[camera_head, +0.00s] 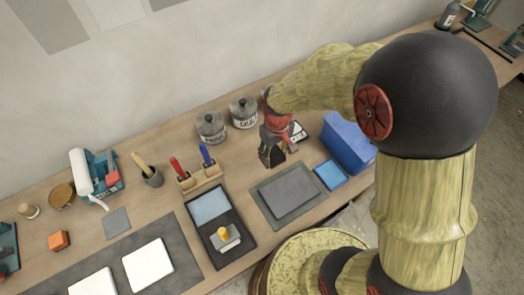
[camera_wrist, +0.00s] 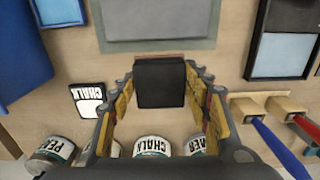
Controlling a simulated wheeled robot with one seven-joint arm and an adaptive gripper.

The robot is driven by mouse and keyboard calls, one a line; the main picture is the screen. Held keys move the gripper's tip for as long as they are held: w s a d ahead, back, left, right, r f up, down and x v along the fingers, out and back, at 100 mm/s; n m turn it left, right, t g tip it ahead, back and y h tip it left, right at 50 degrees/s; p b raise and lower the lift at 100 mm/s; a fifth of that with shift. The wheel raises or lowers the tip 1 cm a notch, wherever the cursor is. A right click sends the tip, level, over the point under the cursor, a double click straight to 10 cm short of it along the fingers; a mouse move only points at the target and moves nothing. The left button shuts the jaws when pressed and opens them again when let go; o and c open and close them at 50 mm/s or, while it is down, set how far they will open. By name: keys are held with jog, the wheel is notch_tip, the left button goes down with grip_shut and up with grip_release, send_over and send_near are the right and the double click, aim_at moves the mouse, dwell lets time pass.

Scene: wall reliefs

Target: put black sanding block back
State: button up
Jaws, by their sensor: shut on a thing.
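The black sanding block (camera_wrist: 160,84) sits between the two fingers of my gripper (camera_wrist: 162,76) in the wrist view, with a thin reddish-brown edge at its far side. My gripper (camera_head: 274,152) is shut on it over the back part of the bench in the head view. The fingers hide much of the block there, and I cannot tell whether it touches the bench top.
A grey mat with a dark slab (camera_head: 291,190) lies in front of my gripper. A blue bin (camera_head: 348,142) and a blue pad (camera_head: 330,175) are to its right. Lidded jars (camera_head: 243,112), a chalk label (camera_wrist: 88,99) and a brush holder (camera_head: 201,177) are close by. A black tray (camera_head: 228,262) lies left.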

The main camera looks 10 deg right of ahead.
jog(key=w+a+f, duration=0.1)
jog(key=w+f, duration=0.1)
jog(key=w+a+f, duration=0.1)
jog(key=w+f, duration=0.1)
jog(key=w, duration=0.1)
jog(key=w+f+b, duration=0.1)
jog(key=w+f, duration=0.1)
jog(key=f, duration=0.1)
jog(key=shift+w+a, duration=0.4)
jog(key=shift+w+a+f+b, duration=0.15)
jog(key=shift+f+b, duration=0.1)
jog(key=shift+f, duration=0.65)
jog(key=shift+w+d+f+b, duration=0.1)
jog(key=shift+f+b, duration=0.1)
jog(key=shift+f, duration=0.7)
jog(key=shift+f, duration=0.2)
jog(key=o, duration=1.1)
jog(key=shift+r, duration=0.1)
